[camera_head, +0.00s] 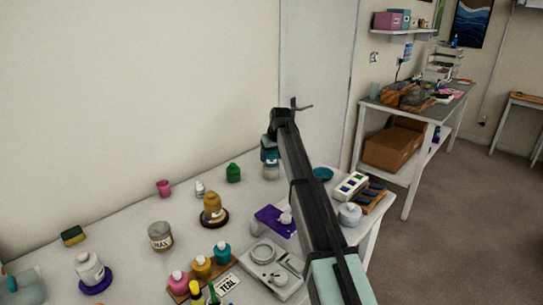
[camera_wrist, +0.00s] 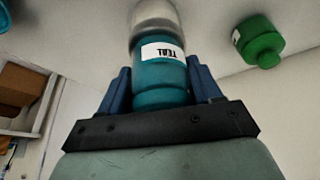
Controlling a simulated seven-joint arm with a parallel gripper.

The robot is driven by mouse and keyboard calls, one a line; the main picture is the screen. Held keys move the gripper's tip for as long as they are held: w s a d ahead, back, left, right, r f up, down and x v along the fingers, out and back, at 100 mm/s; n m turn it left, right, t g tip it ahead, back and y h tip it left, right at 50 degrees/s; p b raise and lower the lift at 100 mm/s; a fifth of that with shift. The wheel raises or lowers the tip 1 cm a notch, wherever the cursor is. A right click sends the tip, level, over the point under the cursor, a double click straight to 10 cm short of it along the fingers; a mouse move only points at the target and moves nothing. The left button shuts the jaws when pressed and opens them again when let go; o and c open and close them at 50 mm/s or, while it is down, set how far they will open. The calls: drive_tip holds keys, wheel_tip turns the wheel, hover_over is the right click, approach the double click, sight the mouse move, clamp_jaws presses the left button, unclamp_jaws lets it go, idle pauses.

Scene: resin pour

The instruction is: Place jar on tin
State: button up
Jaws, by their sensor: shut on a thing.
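My gripper (camera_wrist: 160,90) is shut on a teal jar (camera_wrist: 158,88) with a white TEAL label, one blue finger on each side. The label reads upside down in the wrist view. A pale rounded part (camera_wrist: 155,14) lies beyond the jar's far end; I cannot tell whether it belongs to the jar or is a separate thing under it. In the head view the held jar (camera_head: 270,157) is at the back of the table, partly hidden by my arm. A round container labelled WAX (camera_head: 160,238), perhaps the tin, stands at the table's left middle.
A green jar (camera_head: 233,173) stands left of the held jar and shows in the wrist view (camera_wrist: 262,42). A pink cup (camera_head: 163,188), an amber bottle (camera_head: 213,206) and a teal dish (camera_head: 322,174) are nearby. Several coloured bottles and a scale (camera_head: 268,254) crowd the front.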

drive_tip(key=o, duration=1.3)
drive_tip(key=shift+f, duration=0.1)
drive_tip(key=v, duration=1.2)
drive_tip(key=shift+r, duration=0.2)
